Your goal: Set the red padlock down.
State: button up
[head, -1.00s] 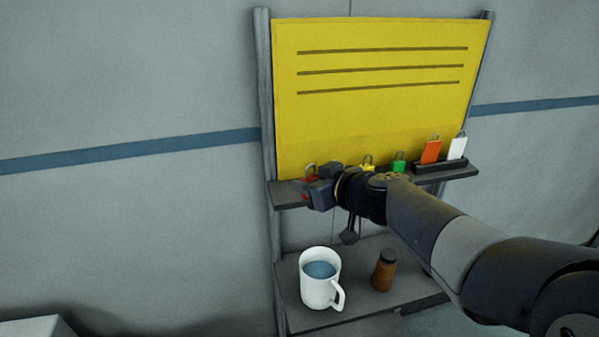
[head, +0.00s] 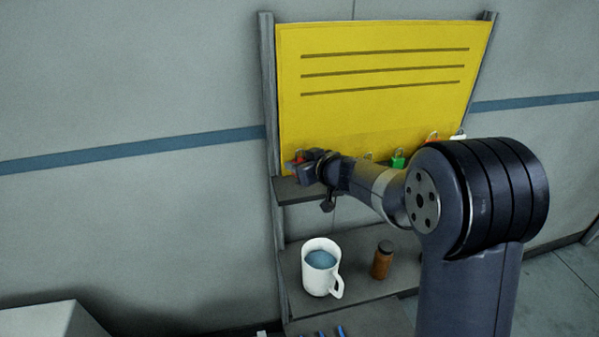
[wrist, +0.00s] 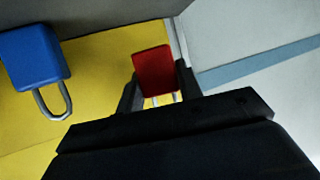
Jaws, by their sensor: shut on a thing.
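The red padlock (wrist: 154,71) is between the two fingers of my gripper (wrist: 157,85) in the wrist view, with its shackle toward the palm. My gripper is shut on it. In the head view the padlock (head: 298,157) shows only as a small red patch beside my gripper (head: 303,170), above the left end of the upper shelf (head: 296,192). I cannot tell whether its underside touches the shelf, since my gripper hides that part.
A blue padlock (wrist: 35,58) is to the left in the wrist view. A green padlock (head: 398,160) stands farther right along the shelf, before the yellow board (head: 375,115). A white mug (head: 320,270) and a brown bottle (head: 383,260) stand on the lower shelf.

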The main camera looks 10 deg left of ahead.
notch_tip(320, 180, down, 3)
jog(key=shift+f+p, duration=0.1)
jog(key=shift+p, duration=0.2)
jog(key=shift+w+a+f+p, duration=0.1)
jog(key=shift+w+f+p, duration=0.05)
jog(key=shift+p, duration=0.4)
jog(key=shift+f, duration=0.15)
jog(key=shift+f+b, duration=0.15)
jog(key=shift+b, duration=0.3)
jog(key=o, duration=0.7)
jog(key=shift+r+p, duration=0.2)
jog(key=shift+p, duration=0.15)
jog(key=b+v, duration=0.4)
jog(key=v, duration=0.8)
